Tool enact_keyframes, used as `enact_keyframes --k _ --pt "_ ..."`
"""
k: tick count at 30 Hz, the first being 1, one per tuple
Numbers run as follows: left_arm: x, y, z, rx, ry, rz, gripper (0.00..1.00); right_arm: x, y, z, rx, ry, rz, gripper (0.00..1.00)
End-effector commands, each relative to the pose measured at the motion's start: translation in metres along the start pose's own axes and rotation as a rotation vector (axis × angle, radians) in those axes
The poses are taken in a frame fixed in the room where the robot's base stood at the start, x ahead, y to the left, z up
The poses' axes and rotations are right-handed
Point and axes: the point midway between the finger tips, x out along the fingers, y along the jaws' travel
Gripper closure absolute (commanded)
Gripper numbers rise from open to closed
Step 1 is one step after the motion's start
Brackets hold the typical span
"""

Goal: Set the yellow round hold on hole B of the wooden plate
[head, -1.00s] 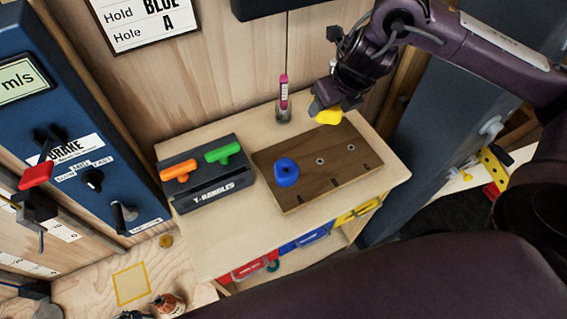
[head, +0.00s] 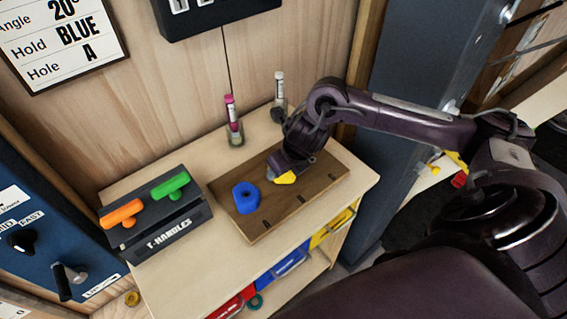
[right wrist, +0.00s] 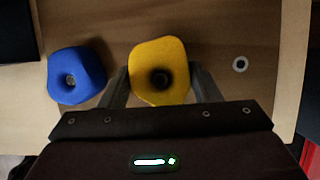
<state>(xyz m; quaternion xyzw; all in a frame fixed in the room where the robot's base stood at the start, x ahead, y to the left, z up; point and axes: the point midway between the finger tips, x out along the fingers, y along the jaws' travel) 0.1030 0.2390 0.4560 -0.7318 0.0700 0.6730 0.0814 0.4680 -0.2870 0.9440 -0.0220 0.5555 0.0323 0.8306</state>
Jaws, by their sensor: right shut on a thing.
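The brown wooden plate (head: 268,220) lies on the table, and it also shows in the right wrist view (right wrist: 215,35). The blue hold (head: 246,198) sits at its left end; it is also in the right wrist view (right wrist: 76,76). My right gripper (head: 280,171) is shut on the yellow round hold (head: 285,178), over the middle of the plate. In the right wrist view the yellow hold (right wrist: 160,70) is between the fingers, right of the blue one, its centre dark. A bare metal-ringed hole (right wrist: 240,64) is further right. Contact between hold and plate is unclear. Hole letters are unreadable.
A black T-handles box (head: 165,222) with orange (head: 121,213) and green (head: 171,185) handles stands left of the plate. A blue post (head: 390,150) stands at right.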

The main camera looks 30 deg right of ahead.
Motion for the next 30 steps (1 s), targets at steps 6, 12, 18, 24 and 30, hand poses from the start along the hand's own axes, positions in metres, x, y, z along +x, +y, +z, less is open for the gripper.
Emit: enact_keyframes --k 6,12,18,24,30 --pt "0.0 0.01 -0.004 -0.003 0.005 0.012 0.53 0.02 0.0 -0.008 0.001 -0.001 0.0 0.71" --pt "0.0 0.013 -0.008 -0.001 0.011 0.016 0.53 0.02 0.0 -0.007 0.0 -0.002 0.0 0.71" --pt "0.003 0.011 -0.008 0.001 0.012 0.014 0.53 0.023 0.0 -0.009 0.0 -0.001 0.0 0.38" --pt "0.003 0.008 -0.008 0.002 0.011 0.01 0.53 0.023 0.0 -0.009 0.0 0.0 0.0 0.21" --pt "0.003 0.007 -0.007 0.001 0.011 0.009 0.53 0.022 0.0 -0.009 0.0 0.0 0.0 0.21"
